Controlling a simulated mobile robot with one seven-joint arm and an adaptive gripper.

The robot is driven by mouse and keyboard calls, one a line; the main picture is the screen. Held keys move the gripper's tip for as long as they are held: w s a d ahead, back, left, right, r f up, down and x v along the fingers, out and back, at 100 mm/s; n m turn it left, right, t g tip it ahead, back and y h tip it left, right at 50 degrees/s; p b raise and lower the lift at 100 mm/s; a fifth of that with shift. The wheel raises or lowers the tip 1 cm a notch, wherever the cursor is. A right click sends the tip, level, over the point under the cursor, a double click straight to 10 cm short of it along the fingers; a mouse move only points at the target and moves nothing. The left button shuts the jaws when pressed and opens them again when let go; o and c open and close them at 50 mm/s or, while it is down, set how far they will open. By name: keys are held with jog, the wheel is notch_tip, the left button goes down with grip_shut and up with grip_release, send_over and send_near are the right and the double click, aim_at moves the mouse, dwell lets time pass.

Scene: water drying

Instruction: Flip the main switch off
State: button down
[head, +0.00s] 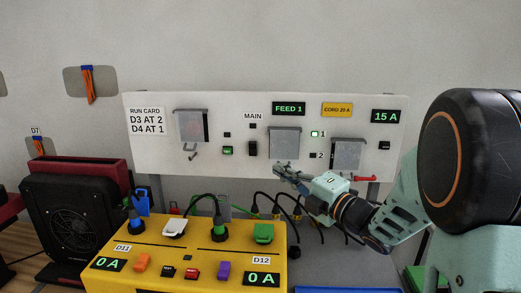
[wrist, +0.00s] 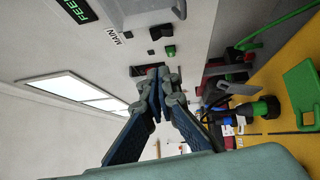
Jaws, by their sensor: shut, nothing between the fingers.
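The main switch (head: 252,148) is a small black rocker on the white panel (head: 200,165), under the MAIN label (head: 253,116). It also shows in the wrist view (wrist: 161,32), beyond and above the fingertips. Which way it is set is too small to tell. A green-lit indicator (head: 228,150) is left of it. My gripper (head: 277,168) is shut and empty, in front of the panel's lower part, below and right of the switch. In the wrist view my closed fingertips (wrist: 158,78) are apart from the switch.
A yellow box (head: 185,252) with plugs and cords stands below the panel. A black fan unit (head: 75,222) is at left.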

jog(key=shift+s+f+y, duration=0.2)
jog(key=shift+f+y, duration=0.1)
jog(key=shift+f, duration=0.05)
jog(key=shift+a, duration=0.1)
jog(key=p, duration=0.2)
send_near(250, 147)
jog(key=shift+x, duration=2.95)
jog(key=shift+b, duration=0.35)
